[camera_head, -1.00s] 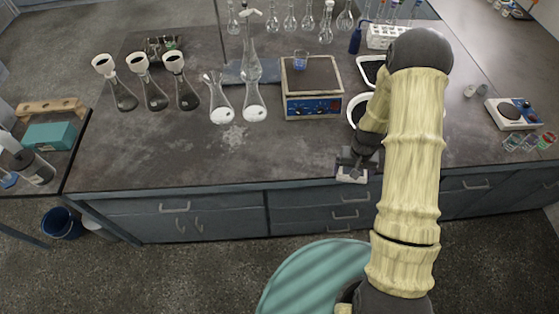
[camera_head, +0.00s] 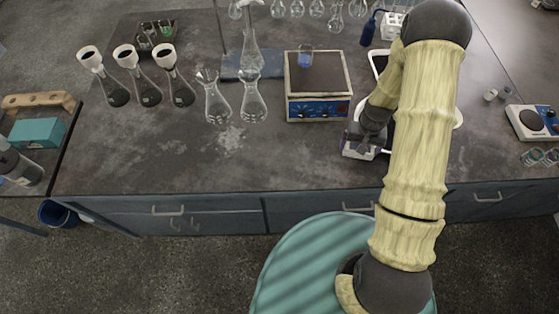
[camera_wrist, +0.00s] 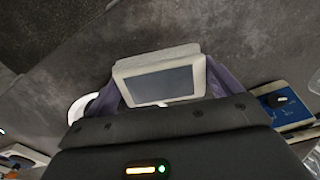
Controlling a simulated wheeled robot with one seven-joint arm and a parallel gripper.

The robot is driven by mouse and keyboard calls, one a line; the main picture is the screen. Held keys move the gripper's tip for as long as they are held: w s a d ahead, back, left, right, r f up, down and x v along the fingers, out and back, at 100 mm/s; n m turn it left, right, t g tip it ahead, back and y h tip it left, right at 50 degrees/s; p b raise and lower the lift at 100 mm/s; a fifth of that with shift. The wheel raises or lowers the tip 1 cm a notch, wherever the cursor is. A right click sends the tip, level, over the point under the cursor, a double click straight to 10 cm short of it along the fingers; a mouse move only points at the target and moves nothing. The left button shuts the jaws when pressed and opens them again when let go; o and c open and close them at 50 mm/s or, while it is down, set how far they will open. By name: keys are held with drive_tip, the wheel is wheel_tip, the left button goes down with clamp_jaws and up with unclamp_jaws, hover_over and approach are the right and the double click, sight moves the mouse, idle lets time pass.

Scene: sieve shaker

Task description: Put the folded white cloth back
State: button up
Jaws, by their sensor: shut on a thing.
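My gripper (camera_head: 363,145) is over the front part of the bench, right of the blue-fronted hotplate. In the wrist view its two purplish fingers are on either side of a pale block (camera_wrist: 155,59) with a white rim and a grey rectangular face. The gripper is shut on this block. In the head view the block (camera_head: 356,153) shows as a small whitish shape at the fingertips. I cannot tell whether it is the folded white cloth, and I see no other cloth. Whether it touches the bench is unclear.
The hotplate (camera_head: 318,107) stands left of my gripper. Several flasks (camera_head: 218,104) stand farther left. The bench front (camera_head: 250,165) is bare.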

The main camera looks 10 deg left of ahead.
drive_tip(key=shift+a, duration=0.1)
drive_tip(key=s+a+n+b, duration=0.1)
drive_tip(key=a+b, duration=0.3)
drive_tip(key=a, duration=0.4)
drive_tip(key=s+a+r+b, duration=0.1)
drive_tip(key=s+a+b, duration=0.3)
drive_tip(key=a, duration=0.5)
drive_tip(key=s+a+n+b, duration=0.1)
drive_tip(key=a+b, duration=0.3)
drive_tip(key=a, duration=0.4)
drive_tip(key=shift+s+a+r+n, duration=0.25)
drive_tip(key=shift+s+r+n, duration=0.05)
drive_tip(key=shift+s, duration=0.4)
drive_tip(key=shift+w, duration=0.1)
wheel_tip(320, 180, down, 5)
drive_tip(key=shift+f+p, duration=0.1)
drive_tip(key=shift+p, duration=0.2)
drive_tip(key=shift+f, duration=0.3)
